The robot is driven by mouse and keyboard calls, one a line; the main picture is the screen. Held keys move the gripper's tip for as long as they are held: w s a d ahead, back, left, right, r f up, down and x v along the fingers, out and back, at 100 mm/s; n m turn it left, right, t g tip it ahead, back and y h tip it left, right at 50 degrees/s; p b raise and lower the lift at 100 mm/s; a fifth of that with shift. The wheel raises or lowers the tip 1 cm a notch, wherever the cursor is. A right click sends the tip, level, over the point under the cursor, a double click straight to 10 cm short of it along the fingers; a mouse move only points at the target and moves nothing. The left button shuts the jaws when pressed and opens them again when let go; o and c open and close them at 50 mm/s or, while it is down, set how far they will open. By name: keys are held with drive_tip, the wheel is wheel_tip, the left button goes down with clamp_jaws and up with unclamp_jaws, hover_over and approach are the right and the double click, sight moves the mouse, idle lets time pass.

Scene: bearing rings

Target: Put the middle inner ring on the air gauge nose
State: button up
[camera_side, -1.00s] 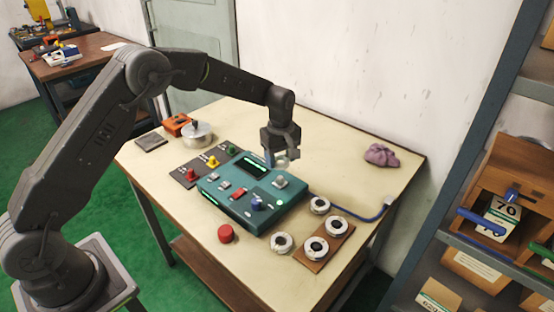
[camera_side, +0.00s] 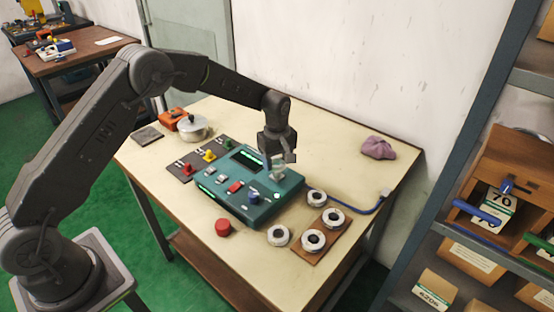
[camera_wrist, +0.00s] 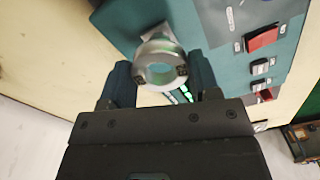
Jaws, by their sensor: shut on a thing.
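My gripper (camera_side: 279,160) is shut on a silver inner ring. The ring shows between the fingertips in the wrist view (camera_wrist: 160,66), teal visible through its hole. In the side view the held ring is over the right part of the teal air gauge box (camera_side: 240,208), close to a small grey fitting on its top. This fitting, probably the nose, partly shows behind the ring in the wrist view (camera_wrist: 157,33). I cannot tell whether the ring touches it.
Several white-and-dark rings lie at the right: one on the bare table (camera_side: 279,235), one by the box (camera_side: 317,198), others on a brown board (camera_side: 302,255). A red button (camera_side: 222,227), a blue hose (camera_side: 350,207) and a purple cloth (camera_side: 378,149) are nearby.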

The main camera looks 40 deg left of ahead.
drive_tip(key=shift+f, duration=0.7)
drive_tip(key=shift+f, duration=0.3)
drive_tip(key=shift+f, duration=0.7)
idle(1.4)
drive_tip(key=o, duration=1.1)
drive_tip(key=shift+r, duration=0.1)
drive_tip(key=shift+r, duration=3.65)
